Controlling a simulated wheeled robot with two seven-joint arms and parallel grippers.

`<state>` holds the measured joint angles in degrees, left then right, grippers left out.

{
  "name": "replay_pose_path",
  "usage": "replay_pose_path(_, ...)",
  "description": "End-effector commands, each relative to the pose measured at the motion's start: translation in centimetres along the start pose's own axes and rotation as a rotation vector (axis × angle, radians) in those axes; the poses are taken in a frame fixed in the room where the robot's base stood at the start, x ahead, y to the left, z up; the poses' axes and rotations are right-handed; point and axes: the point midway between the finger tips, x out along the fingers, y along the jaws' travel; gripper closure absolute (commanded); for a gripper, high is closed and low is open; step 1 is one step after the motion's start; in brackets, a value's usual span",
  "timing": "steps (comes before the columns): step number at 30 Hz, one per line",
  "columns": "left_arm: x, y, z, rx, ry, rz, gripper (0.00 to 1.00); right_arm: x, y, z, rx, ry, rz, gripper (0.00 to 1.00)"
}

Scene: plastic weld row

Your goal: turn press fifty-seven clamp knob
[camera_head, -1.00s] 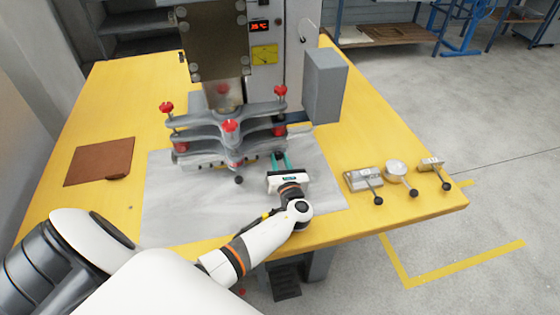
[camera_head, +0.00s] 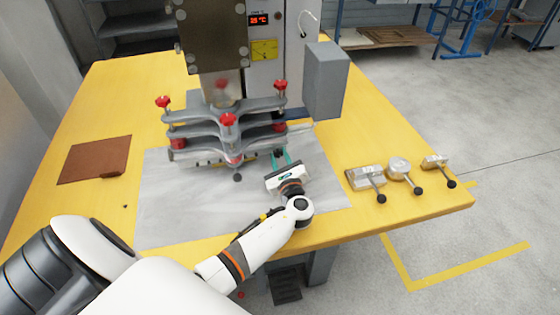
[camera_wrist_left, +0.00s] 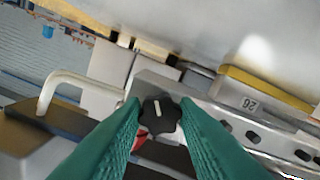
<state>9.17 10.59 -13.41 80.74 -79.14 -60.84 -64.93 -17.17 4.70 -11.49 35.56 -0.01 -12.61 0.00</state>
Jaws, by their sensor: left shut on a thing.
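The press (camera_head: 222,123) stands on the yellow table, with grey stacked plates and several red knobs. My left gripper (camera_head: 281,158) reaches in at the press's lower right corner. In the left wrist view, its green fingers (camera_wrist_left: 160,122) are shut on a small black lobed knob (camera_wrist_left: 160,116) with a short white mark on top. The mark points roughly up in that view, tilted slightly left. The fingers lie on either side of the knob and hide its edges. In the head view the held knob is mostly hidden at the fingertips. My right gripper is not in view.
A grey box (camera_head: 325,80) sticks out beside the press. Several metal fixtures with black ball handles, one of them round (camera_head: 399,167), stand at the right table edge. A brown sheet (camera_head: 95,159) lies at left. The grey mat (camera_head: 180,208) is mostly clear in front.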

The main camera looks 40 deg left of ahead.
Motion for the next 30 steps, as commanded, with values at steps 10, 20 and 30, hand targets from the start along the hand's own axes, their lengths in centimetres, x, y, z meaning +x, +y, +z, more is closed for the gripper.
replay_pose_path(10, -0.04, -0.01, 0.08, -0.072, -0.002, 0.0, 0.95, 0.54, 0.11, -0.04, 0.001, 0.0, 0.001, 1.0)
replay_pose_path(20, -0.05, -0.01, 0.07, -0.074, -0.002, 0.0, 0.95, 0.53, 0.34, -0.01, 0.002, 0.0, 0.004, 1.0)
replay_pose_path(30, -0.02, 0.0, 0.04, -0.073, -0.001, 0.0, 0.51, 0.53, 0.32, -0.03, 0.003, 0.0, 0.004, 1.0)
